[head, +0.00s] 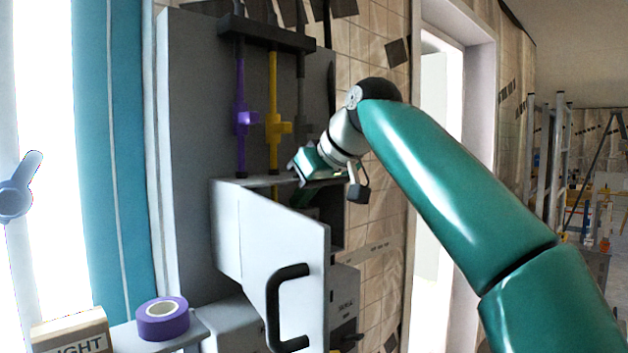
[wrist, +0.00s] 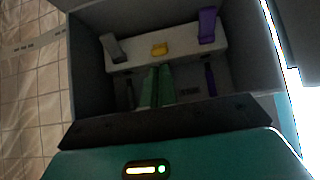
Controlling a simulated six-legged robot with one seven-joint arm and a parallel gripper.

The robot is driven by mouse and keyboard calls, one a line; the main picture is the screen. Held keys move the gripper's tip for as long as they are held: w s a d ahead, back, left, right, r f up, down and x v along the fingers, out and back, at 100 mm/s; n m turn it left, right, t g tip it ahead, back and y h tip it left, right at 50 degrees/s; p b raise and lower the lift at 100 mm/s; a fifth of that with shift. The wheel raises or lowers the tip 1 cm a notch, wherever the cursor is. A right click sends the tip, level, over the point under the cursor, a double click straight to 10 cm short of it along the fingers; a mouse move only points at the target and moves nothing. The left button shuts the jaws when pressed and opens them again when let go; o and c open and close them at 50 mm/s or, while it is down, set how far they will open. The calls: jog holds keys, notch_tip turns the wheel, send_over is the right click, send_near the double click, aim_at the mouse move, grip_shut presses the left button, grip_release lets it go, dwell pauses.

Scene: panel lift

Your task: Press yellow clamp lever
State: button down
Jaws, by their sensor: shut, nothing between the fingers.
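The yellow clamp lever (wrist: 159,49) shows in the wrist view inside a grey box, between a grey lever (wrist: 113,47) and a purple lever (wrist: 207,25). It looks shorter than those two from this angle. My gripper (wrist: 159,70) is shut and empty, its green fingers pointing into the box. The fingertips appear just short of the yellow lever and in line with it; I cannot tell whether they touch. In the head view my gripper (head: 300,196) reaches down into the box behind its front panel, and the levers are hidden there.
The light panel (head: 262,240) with a black handle (head: 274,310) stands in front of the box. Purple (head: 240,120) and yellow (head: 274,125) pipes with valves rise behind. A purple tape roll (head: 162,319) sits on a ledge at lower left. A doorway opens at right.

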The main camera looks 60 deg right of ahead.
jog(key=shift+x, duration=1.2)
jog(key=shift+a+r, duration=0.15)
jog(key=shift+s+t, duration=0.1)
jog(key=shift+t, duration=0.2)
jog(key=shift+s+a+f+t+h, duration=0.1)
jog(key=shift+s+f+t+h, duration=0.3)
jog(key=shift+t, duration=0.5)
jog(key=shift+s+f+t, duration=0.25)
jog(key=shift+f+t, duration=0.1)
jog(key=shift+t, duration=0.15)
jog(key=f+t, duration=0.1)
jog(key=t, duration=0.1)
jog(key=s+f+t+h, duration=0.1)
jog(key=t, duration=0.1)
jog(key=shift+a+f, duration=0.1)
jog(key=shift+a, duration=0.15)
